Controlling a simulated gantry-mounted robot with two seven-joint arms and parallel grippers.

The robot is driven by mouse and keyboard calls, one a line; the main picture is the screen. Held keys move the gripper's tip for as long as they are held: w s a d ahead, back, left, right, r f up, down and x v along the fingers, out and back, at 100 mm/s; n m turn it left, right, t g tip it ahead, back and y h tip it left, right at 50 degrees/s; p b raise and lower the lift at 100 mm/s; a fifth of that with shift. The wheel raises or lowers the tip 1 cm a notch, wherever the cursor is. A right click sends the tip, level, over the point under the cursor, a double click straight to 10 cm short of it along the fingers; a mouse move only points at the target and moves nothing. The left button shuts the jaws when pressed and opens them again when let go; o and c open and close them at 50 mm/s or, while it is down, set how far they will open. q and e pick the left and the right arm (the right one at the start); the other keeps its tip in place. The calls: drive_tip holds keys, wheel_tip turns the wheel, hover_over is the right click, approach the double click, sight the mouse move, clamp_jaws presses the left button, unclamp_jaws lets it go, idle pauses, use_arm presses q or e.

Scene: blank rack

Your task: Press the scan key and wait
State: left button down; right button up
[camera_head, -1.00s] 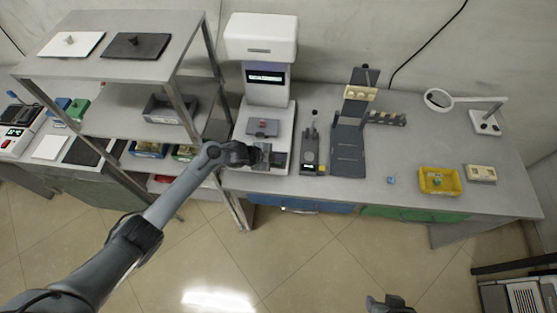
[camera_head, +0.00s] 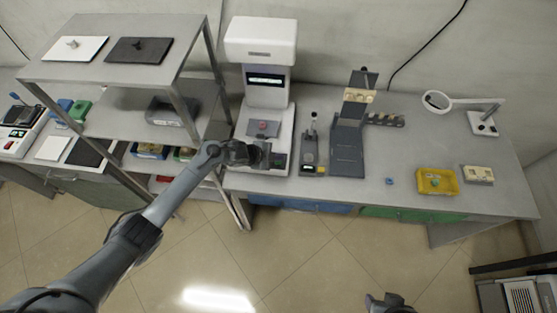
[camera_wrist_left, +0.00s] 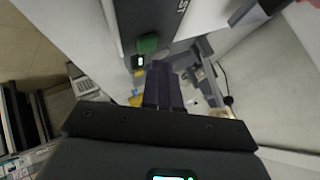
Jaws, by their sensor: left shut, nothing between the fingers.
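My left gripper (camera_head: 273,155) is shut and empty, low over the front of that base. In the left wrist view its closed fingers (camera_wrist_left: 163,86) point toward a dark panel with a green key-like block (camera_wrist_left: 147,43). I cannot tell whether they touch it. My right gripper (camera_head: 388,303) shows only partly at the bottom edge.
Right of the machine are a small dark device (camera_head: 312,150), a dark upright fixture (camera_head: 347,150), a yellow bin (camera_head: 437,181) and a magnifier lamp (camera_head: 437,101). The bench's right part has free room.

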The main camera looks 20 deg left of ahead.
sight(276, 163)
use_arm(q)
drive_tip(key=shift+r, duration=0.1)
wheel_tip(276, 163, up, 5)
drive_tip(key=p, duration=0.4)
drive_tip(key=shift+p, duration=0.3)
drive_tip(key=shift+f, duration=0.2)
idle(0.3)
